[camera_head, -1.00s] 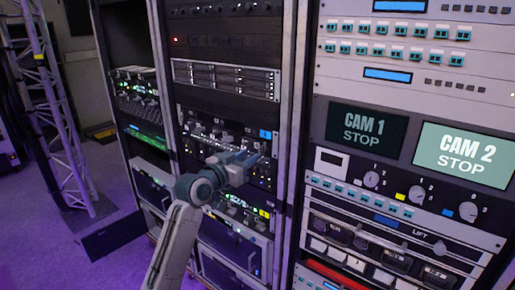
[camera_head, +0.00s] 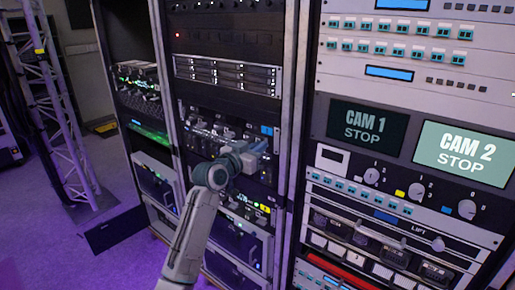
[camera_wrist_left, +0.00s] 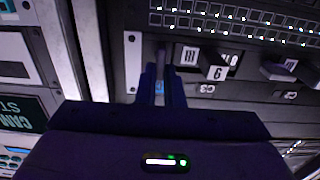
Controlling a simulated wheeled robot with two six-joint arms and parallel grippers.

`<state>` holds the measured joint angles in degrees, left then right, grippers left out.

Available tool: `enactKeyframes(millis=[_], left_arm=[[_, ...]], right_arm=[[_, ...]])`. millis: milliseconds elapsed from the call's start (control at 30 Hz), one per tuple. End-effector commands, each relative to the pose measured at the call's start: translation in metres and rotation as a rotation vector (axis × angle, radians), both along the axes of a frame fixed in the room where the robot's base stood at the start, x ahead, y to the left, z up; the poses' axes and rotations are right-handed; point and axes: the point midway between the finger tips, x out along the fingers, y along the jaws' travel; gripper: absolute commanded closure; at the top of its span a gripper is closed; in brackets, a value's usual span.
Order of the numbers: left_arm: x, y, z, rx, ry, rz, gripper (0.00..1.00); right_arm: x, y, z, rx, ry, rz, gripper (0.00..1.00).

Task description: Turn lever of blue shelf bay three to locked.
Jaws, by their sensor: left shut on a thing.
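The blue shelf, marked by a blue tag (camera_head: 266,130), is a dark row of modules in the middle rack. My left gripper (camera_head: 262,148) is at its right end, just below the tag, and hides part of the row. In the left wrist view my left gripper (camera_wrist_left: 160,88) is shut on a slim grey lever (camera_wrist_left: 162,57), whose upper part shows between the fingers. A plate marked III (camera_wrist_left: 190,55) sits right beside that lever. Whether the lever stands at locked cannot be told. My right gripper is not in view.
A second row with a yellow tag (camera_head: 251,209) lies below. A rack post (camera_head: 290,110) stands close to the right of my left gripper. The right rack carries CAM 1 (camera_head: 367,128) and CAM 2 (camera_head: 464,153) screens. A truss (camera_head: 55,110) stands far left.

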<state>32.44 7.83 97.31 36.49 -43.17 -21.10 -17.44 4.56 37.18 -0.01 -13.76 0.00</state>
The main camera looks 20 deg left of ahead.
Motion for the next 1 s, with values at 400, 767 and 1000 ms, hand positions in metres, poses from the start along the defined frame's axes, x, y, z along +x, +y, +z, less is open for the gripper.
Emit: enactKeyframes(millis=[400,767,1000], left_arm=[[0.0,0.001,0.002,-0.124,0.046,0.0,1.0],[0.001,0.005,0.002,-0.423,0.157,0.001,1.0],[0.002,0.007,0.0,-0.638,0.234,0.001,1.0]], right_arm=[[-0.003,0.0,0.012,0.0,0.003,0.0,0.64],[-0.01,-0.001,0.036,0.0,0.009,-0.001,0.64],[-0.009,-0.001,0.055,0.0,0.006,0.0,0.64]])
